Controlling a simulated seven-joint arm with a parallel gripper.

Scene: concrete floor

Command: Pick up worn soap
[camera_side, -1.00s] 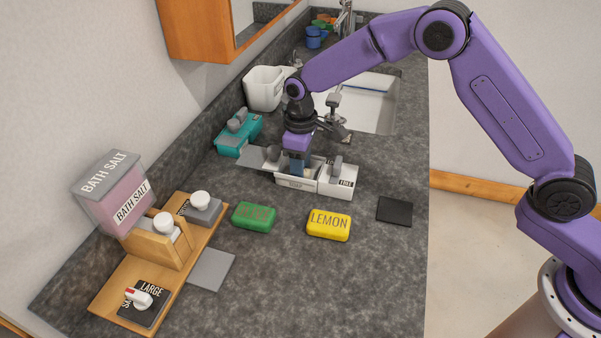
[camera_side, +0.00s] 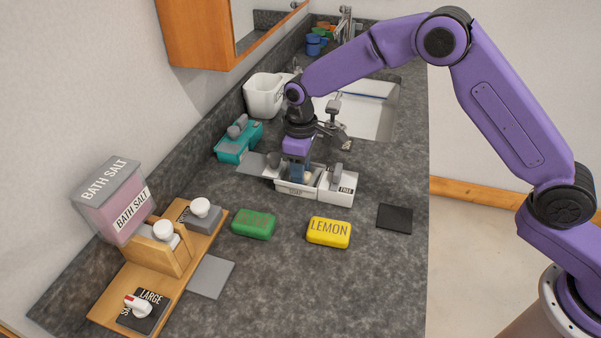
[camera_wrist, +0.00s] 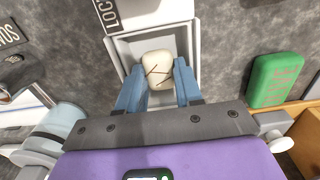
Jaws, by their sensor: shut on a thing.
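The worn soap (camera_wrist: 158,72) is a cream bar with dark cracks, seen in the wrist view inside a white open tray (camera_wrist: 125,50). My gripper (camera_wrist: 158,85) has its two blue fingers shut on the soap's sides, one on each side. In the side view, my gripper (camera_side: 299,174) points down into the white tray (camera_side: 296,189), and a small pale part of the soap (camera_side: 308,177) shows beside the fingers. The soap is low in the tray; I cannot tell if it touches the tray's floor.
A white box (camera_side: 338,188) adjoins the tray on the right. A green soap (camera_side: 253,224) and a yellow lemon soap (camera_side: 329,232) lie in front. A teal container (camera_side: 238,143) stands behind left. A wooden stand (camera_side: 150,270) is at front left. The counter's front middle is clear.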

